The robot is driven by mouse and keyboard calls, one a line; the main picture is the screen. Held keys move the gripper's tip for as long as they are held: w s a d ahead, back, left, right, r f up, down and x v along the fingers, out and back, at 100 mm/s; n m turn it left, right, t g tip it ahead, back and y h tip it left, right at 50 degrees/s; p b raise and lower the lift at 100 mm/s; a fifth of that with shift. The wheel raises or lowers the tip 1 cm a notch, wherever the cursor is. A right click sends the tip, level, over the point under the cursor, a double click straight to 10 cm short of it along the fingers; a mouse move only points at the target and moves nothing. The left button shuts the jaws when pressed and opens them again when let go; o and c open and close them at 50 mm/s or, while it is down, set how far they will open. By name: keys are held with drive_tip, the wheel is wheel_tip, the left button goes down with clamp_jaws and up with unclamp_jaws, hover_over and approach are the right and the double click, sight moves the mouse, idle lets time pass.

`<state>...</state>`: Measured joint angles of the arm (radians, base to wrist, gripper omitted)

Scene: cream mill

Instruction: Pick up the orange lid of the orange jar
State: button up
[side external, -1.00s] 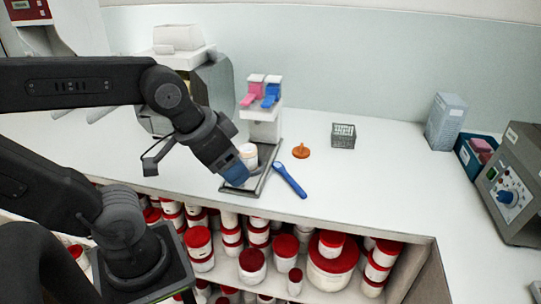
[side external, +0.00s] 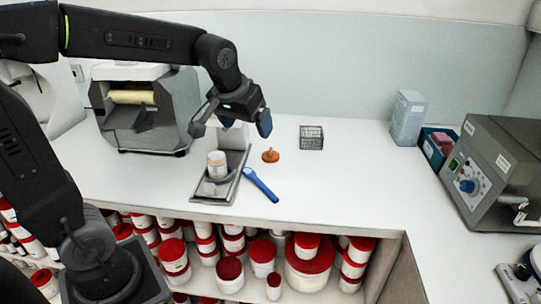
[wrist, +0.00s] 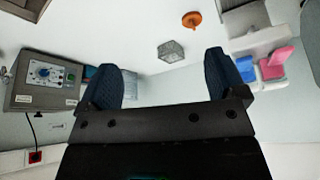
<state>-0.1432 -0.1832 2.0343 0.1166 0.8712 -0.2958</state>
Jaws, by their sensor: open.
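The orange lid (side external: 270,156) lies on the white counter, its knob facing up. It also shows near the top edge of the wrist view (wrist: 191,19). A whitish jar (side external: 217,163) stands upright on the metal stand's tray, left of the lid; I see no orange jar. My gripper (side external: 264,123) is raised above the counter, above and slightly left of the lid in the side view. Its two blue fingers are spread apart with nothing between them in the wrist view (wrist: 163,75).
A blue-handled tool (side external: 261,185) lies just below the lid. The metal stand (side external: 236,176) is to its left, partly hidden by my arm. A wire basket (side external: 311,137) sits to the right. A grey mill (side external: 150,115) stands at the back left.

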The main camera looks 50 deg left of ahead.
drive_tip(key=w+a+f+n, duration=0.2)
drive_tip(key=w+a+f, duration=0.1)
drive_tip(key=w+a, duration=0.3)
drive_tip(key=n+g+y, duration=0.1)
drive_tip(key=n, duration=0.1)
approach(271, 149)
drive_tip(key=shift+n, duration=0.3)
drive_tip(key=x, duration=0.4)
drive_tip(key=shift+w+a, duration=0.1)
drive_tip(key=shift+s+x, duration=0.2)
drive_tip(key=shift+x, duration=2.8)
drive_tip(key=shift+f, duration=0.1)
drive_tip(key=c, duration=0.9)
